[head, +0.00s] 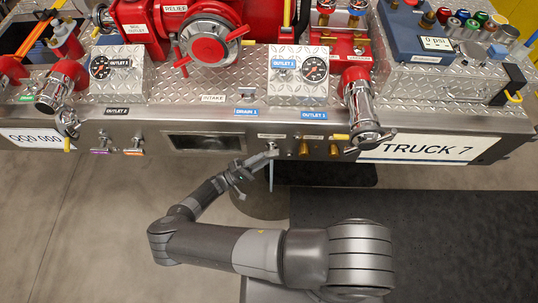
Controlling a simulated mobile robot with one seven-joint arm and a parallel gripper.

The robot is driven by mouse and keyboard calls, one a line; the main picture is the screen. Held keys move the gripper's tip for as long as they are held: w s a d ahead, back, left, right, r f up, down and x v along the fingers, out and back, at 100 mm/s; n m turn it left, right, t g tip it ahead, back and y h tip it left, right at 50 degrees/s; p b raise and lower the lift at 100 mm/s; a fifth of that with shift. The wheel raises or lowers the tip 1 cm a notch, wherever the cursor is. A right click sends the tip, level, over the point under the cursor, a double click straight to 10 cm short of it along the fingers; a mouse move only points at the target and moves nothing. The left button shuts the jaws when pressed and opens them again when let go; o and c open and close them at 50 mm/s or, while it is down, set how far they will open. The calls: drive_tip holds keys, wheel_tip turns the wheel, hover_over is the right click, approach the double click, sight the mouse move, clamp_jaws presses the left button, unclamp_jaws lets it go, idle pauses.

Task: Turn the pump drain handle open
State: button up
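The pump panel (225,123) is a metal bumper front across the picture. Below its "DRAIN 1" label, a small white label (271,136) too small to read sits on the bumper's front face. My gripper (270,153) is at the face just under this white label, reached by my arm from below. A thin silver piece (271,178) hangs down at the gripper's tip; I cannot tell whether it is the drain handle or a finger. The gripper's tip is too small to show its opening or any grip.
Two brass fittings (304,148) are just right of my gripper, with a chrome outlet (362,110) beyond. Purple- and orange-tagged handles (133,145) are at left. A dark mat (430,235) covers the right floor; the left floor (80,230) is clear.

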drive_tip(key=v, duration=0.5)
drive_tip(key=shift+s+a+f, duration=0.1)
drive_tip(key=shift+s+a, duration=0.05)
drive_tip(key=shift+a, duration=0.2)
drive_tip(key=w+d+r+m+g+y, duration=0.15)
drive_tip(key=d+r+g+y, duration=0.3)
drive_tip(key=r, duration=0.65)
drive_tip(key=w+d+r+m+g+y, duration=0.1)
drive_tip(key=d+r+m+g+y, duration=0.25)
drive_tip(key=r, duration=0.75)
drive_tip(key=w+d+r+g+y, duration=0.1)
drive_tip(key=d+r+g+y, duration=0.5)
drive_tip(key=r, duration=0.6)
drive_tip(key=s+d+r+m+t+y, duration=0.1)
drive_tip(key=s+d+r+t+y, duration=0.2)
drive_tip(key=s+d+r+t, duration=0.2)
drive_tip(key=s+d+r+t+y, duration=0.3)
drive_tip(key=s+d+r+t, duration=0.2)
drive_tip(key=s+r, duration=0.5)
wheel_tip(320, 180, up, 4)
drive_tip(key=shift+s+d+r+m, duration=0.1)
drive_tip(key=shift+s+d+m, duration=0.3)
drive_tip(key=shift+d, duration=0.2)
